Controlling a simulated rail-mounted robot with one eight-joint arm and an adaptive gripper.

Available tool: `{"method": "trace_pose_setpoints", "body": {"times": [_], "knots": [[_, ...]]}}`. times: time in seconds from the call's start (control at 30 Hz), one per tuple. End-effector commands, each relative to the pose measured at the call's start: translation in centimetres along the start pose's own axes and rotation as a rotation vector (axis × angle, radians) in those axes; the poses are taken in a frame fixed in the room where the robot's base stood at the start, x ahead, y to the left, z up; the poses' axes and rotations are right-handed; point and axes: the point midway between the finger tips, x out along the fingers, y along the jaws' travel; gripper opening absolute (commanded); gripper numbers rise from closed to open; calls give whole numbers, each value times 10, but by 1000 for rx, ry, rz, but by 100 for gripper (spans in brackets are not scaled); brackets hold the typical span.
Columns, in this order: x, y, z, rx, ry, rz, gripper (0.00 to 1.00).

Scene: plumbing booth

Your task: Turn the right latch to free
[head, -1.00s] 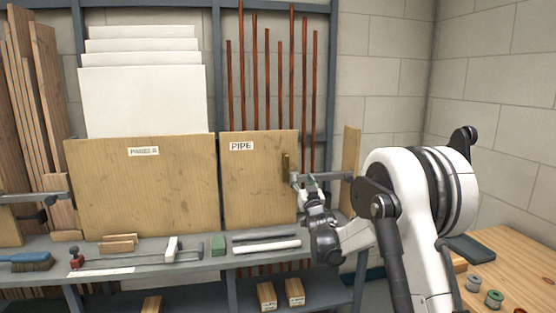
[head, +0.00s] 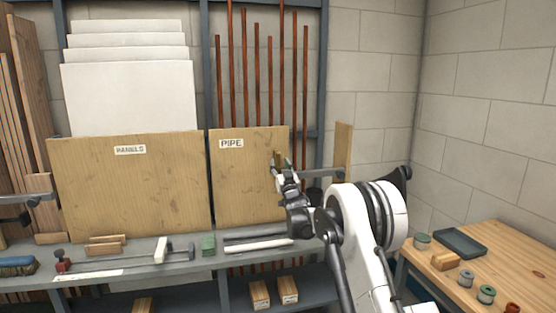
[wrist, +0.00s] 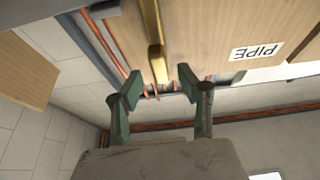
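The right latch is a brass bar (wrist: 152,35) on the right edge of the wooden panel marked PIPE (head: 240,190). In the head view only a small piece of the latch (head: 277,156) shows, just above and behind my gripper (head: 284,168). In the wrist view, which shows the panel upside down, my gripper (wrist: 160,86) is open, with its two green-padded fingers apart. The end of the brass bar shows in the gap between the fingertips. I see no clear contact, and the depth between fingers and latch is hard to judge.
A wider wooden panel (head: 130,190) stands left of the PIPE panel, and copper pipes (head: 257,70) stand behind. A grey shelf with a white bar (head: 258,245) and clamps runs below. A wooden table (head: 470,255) with spools is at the right.

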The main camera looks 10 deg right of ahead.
Motion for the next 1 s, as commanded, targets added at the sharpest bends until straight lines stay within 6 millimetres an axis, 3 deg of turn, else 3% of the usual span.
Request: {"method": "trace_pose_setpoints", "body": {"times": [0.1, 0.3, 0.67, 0.97, 1.0], "knots": [[18, 0, 0, 0, 0, 0, 36], [36, 0, 0, -1, 0, 0, 36], [40, 0, 0, -1, 0, 0, 36], [40, 0, 0, -1, 0, 0, 0], [40, 0, 0, -1, 0, 0, 0]]}}
